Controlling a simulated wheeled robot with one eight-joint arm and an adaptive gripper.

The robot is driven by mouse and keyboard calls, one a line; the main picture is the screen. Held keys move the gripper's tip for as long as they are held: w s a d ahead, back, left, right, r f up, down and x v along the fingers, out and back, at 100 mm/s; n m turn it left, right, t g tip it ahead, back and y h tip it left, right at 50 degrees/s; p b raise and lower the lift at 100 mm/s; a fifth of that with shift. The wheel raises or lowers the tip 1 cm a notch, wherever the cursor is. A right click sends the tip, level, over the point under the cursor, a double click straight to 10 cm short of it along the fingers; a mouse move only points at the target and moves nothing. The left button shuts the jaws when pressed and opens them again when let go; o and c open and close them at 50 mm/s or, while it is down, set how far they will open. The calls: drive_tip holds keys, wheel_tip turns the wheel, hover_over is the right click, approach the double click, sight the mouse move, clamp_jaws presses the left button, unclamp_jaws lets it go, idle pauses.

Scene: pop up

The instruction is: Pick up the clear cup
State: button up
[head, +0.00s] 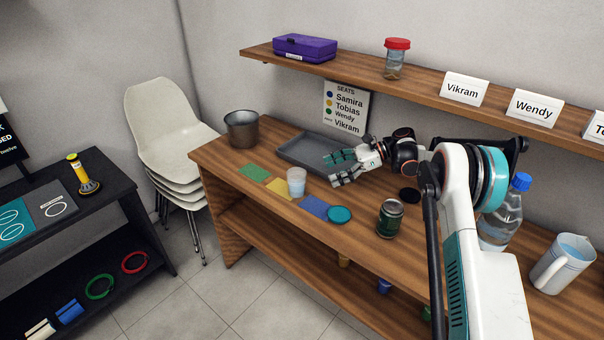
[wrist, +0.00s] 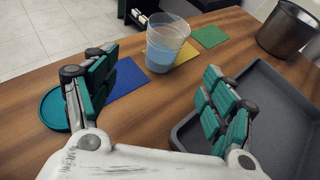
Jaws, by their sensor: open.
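The clear cup (head: 296,182) stands upright on the wooden table, by the yellow and blue mats, with something pale blue in its lower part. It also shows in the wrist view (wrist: 165,44), at the top centre. My gripper (head: 338,168) is open and empty, to the right of the cup and a little above the table. In the wrist view its two fingers (wrist: 160,95) are spread wide, and the cup lies beyond the gap between them, apart from both.
A grey tray (head: 290,150) lies behind the cup, close to my gripper. A teal disc (head: 340,214) and a green can (head: 390,218) stand to the right. A metal pot (head: 241,130) is at the far left corner. A shelf (head: 430,88) runs above the table.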

sight(297, 184)
drive_tip(key=shift+w+a+f, duration=0.1)
drive_tip(key=shift+w, duration=0.05)
drive_tip(key=b+x, duration=0.2)
drive_tip(key=x, duration=0.6)
drive_tip(key=shift+a, duration=0.1)
drive_tip(key=b+x, duration=0.1)
drive_tip(key=x, duration=0.1)
drive_tip(key=f+b+x, duration=0.1)
drive_tip(key=x, duration=0.1)
drive_tip(key=shift+w+a, duration=0.1)
drive_tip(key=shift+w, duration=0.05)
drive_tip(key=shift+a+f, duration=0.15)
drive_tip(key=shift+a, duration=0.25)
drive_tip(key=shift+c, duration=0.6)
drive_tip(key=c, duration=1.1)
